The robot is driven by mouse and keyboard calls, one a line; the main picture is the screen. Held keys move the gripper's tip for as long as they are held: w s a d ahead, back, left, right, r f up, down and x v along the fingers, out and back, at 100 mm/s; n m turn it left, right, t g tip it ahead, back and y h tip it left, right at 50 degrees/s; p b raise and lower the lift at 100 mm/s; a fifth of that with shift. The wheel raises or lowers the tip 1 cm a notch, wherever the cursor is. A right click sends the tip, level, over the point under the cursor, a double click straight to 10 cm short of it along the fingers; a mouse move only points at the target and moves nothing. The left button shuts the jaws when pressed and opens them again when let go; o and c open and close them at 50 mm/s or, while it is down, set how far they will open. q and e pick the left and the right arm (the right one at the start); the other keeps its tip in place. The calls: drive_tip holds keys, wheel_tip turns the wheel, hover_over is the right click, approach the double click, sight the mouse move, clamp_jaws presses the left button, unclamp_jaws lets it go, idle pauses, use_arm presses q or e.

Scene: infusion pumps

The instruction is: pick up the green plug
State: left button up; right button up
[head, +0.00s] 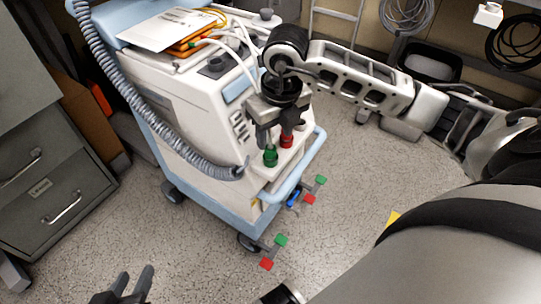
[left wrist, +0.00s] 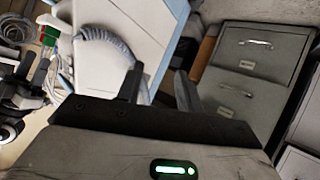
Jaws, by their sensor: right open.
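The green plug (head: 270,157) stands upright on the white front ledge of the pump cart in the head view. The red plug (head: 286,140) stands just behind it to the right. My right gripper (head: 277,136) is open and points down right above both plugs, its fingertips close to their tops. I cannot tell whether it touches the green plug. My left gripper (head: 132,283) is low at the bottom edge, open and empty, far from the plugs. In the left wrist view its fingers (left wrist: 160,82) are apart, and small green and red parts (left wrist: 44,70) show at the left.
The white and blue cart (head: 195,105) carries papers and orange-edged items on top. A grey corrugated hose (head: 135,97) hangs along its left side. Red and green pedals (head: 281,240) stick out near the floor. Grey drawers (head: 55,190) stand at left.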

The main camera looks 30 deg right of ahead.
sight(270, 144)
drive_tip(key=f+b, duration=0.1)
drive_tip(key=f, duration=0.1)
drive_tip(key=w+f, duration=0.1)
drive_tip(key=f, duration=0.2)
drive_tip(key=shift+w+a+f+b, duration=0.15)
drive_tip(key=shift+f+b, duration=0.05)
drive_tip(key=shift+b, duration=0.15)
drive_tip(key=shift+f, duration=0.1)
clamp_jaws()
use_arm(q)
drive_tip(key=shift+w+d+r+t, duration=0.1)
drive_tip(key=shift+d+r+t, duration=0.15)
drive_tip(key=shift+r+t, duration=0.3)
use_arm(e)
drive_tip(key=shift+w+r+p, duration=0.1)
drive_tip(key=shift+r+p, duration=0.2)
drive_tip(key=shift+r, duration=0.35)
wheel_tip(270, 144, up, 3)
drive_tip(key=shift+f+p, duration=0.15)
drive_tip(key=shift+p, duration=0.3)
use_arm(q)
drive_tip(key=shift+a+f+g+p, duration=0.4)
drive_tip(key=shift+f+g+p, duration=0.35)
drive_tip(key=shift+f+g, duration=0.1)
use_arm(e)
drive_tip(key=s+d+r, duration=0.3)
drive_tip(key=s+r, duration=0.6)
drive_tip(key=s, duration=0.4)
drive_tip(key=shift+s+d, duration=0.25)
drive_tip(key=shift+s, duration=0.1)
